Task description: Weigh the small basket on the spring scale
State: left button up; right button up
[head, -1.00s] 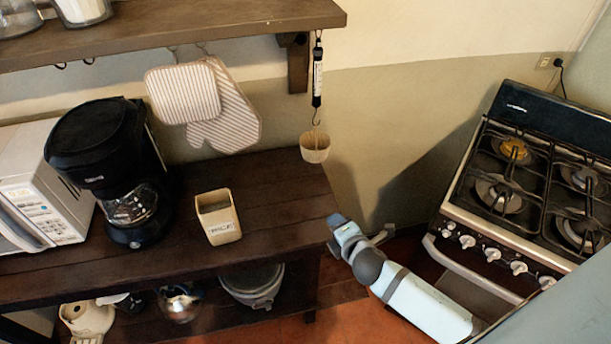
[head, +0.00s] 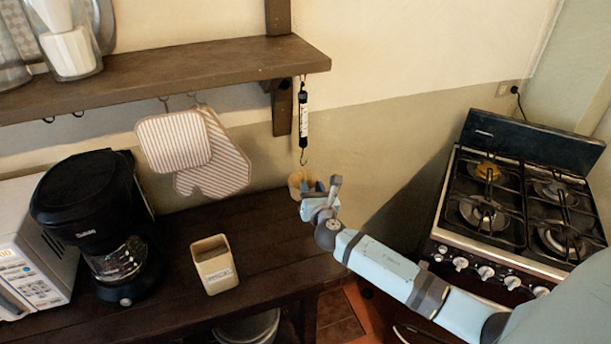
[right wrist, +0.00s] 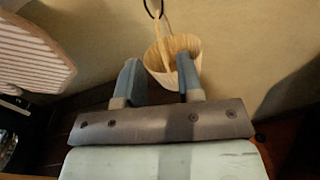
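The small pale basket (head: 295,182) hangs below the spring scale (head: 303,118) at the right end of the wall shelf. In the head view my right gripper hides much of it. In the right wrist view the basket (right wrist: 158,60) shows with its handle rising to the scale's dark hook at the top edge. My right gripper (head: 314,187) is raised close to the basket. In the right wrist view its fingers (right wrist: 158,72) are apart, the right one overlapping the basket; I cannot tell whether it touches. The scale's reading is too small to make out. My left gripper is out of view.
The wall shelf (head: 190,75) is above the dark counter (head: 265,235). A beige square container (head: 214,265), a coffee maker (head: 95,215) and a microwave (head: 30,255) stand on the counter. Striped oven mitts (head: 212,160) hang behind. A stove (head: 520,205) stands at right.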

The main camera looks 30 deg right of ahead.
aim_at(304, 165)
jog(key=x, duration=0.7)
jog(key=shift+w, duration=0.1)
jog(key=shift+c, duration=0.5)
grip_shut()
jog(key=shift+d+r+p, duration=0.15)
jog(key=shift+r+p, duration=0.45)
jog(key=shift+p, duration=0.2)
jog(key=shift+r, duration=0.2)
jog(key=shift+p, duration=0.35)
dwell(0.4)
